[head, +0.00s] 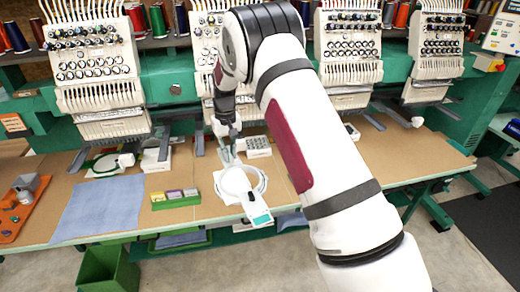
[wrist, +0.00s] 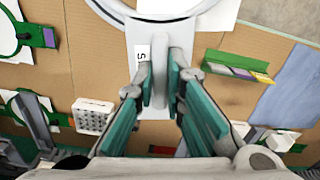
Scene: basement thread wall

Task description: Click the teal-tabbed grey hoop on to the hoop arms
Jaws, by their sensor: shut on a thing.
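The grey hoop (head: 224,184) is a pale ring with a white bracket and a teal tab (head: 261,218) on the side nearest me. My gripper (head: 228,143) is over the far side of the hoop. In the wrist view my gripper (wrist: 160,88) is shut on the hoop's upright grey grip (wrist: 160,65), beside a small label. Only part of the hoop's ring (wrist: 112,10) shows there, at the top edge. A dark hoop arm (head: 199,143) hangs from the machine head behind my gripper. The other arm of that pair is not clearly seen. I cannot tell whether the hoop touches the table.
A white block with round holes (head: 258,146) stands right of my gripper. A green tray of small blocks (head: 176,203) and a blue cloth (head: 100,207) lie to the left. A green hoop with a purple tab (wrist: 49,37) lies at the wrist view's upper left.

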